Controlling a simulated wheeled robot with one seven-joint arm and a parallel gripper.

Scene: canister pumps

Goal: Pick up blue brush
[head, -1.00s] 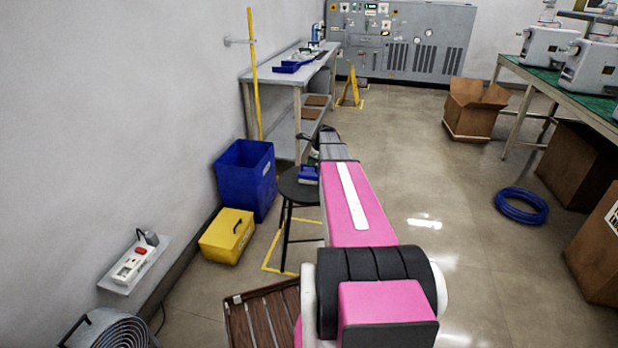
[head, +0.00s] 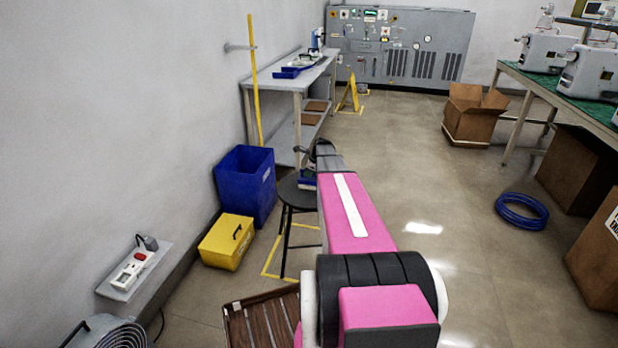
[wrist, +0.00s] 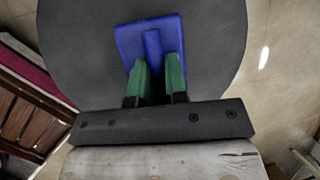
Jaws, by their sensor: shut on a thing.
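The blue brush (wrist: 130,39) shows in the wrist view as a flat blue block with a raised blue ridge. It is over the round dark top of a stool (wrist: 75,50). My gripper (wrist: 157,68) has its two green fingers on either side of the ridge and is shut on it. I cannot tell whether the brush still touches the stool top. In the head view a small part of the brush (head: 307,184) shows at the stool (head: 287,192), beside my pink arm. My arm hides most of the gripper there.
A blue bin (head: 243,185) and a yellow box (head: 227,242) stand left of the stool. A grey workbench (head: 285,83) with a yellow pole (head: 254,80) is behind. A slatted wooden piece (head: 262,322) lies near my base. Open floor is to the right, with a blue hose coil (head: 522,211).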

